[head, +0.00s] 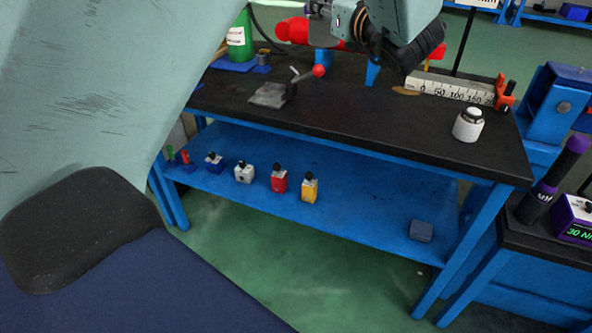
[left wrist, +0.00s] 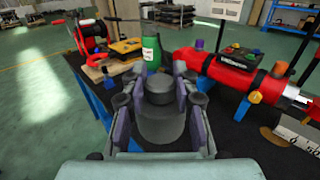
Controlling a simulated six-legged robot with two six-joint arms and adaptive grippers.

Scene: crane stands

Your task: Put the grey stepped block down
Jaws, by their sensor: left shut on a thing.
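My left gripper (left wrist: 160,103) is shut on the grey stepped block (left wrist: 160,125), which sits between its two fingers in the left wrist view. The block is round and dark grey, with a narrower step on top of a wider body, and looks upright. In the head view the left gripper (head: 322,22) is at the top edge, over the back of the black bench top (head: 350,115). I cannot make out the block clearly there, nor tell whether its underside touches anything. My right gripper is not in view.
A red cylinder (left wrist: 225,75) lies close to the gripper, with a green bottle (left wrist: 151,52) beyond. A flat grey plate with a red-knobbed lever (head: 270,94), a scale (head: 450,88) and a white weight (head: 468,125) are on the bench. The middle front is clear.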

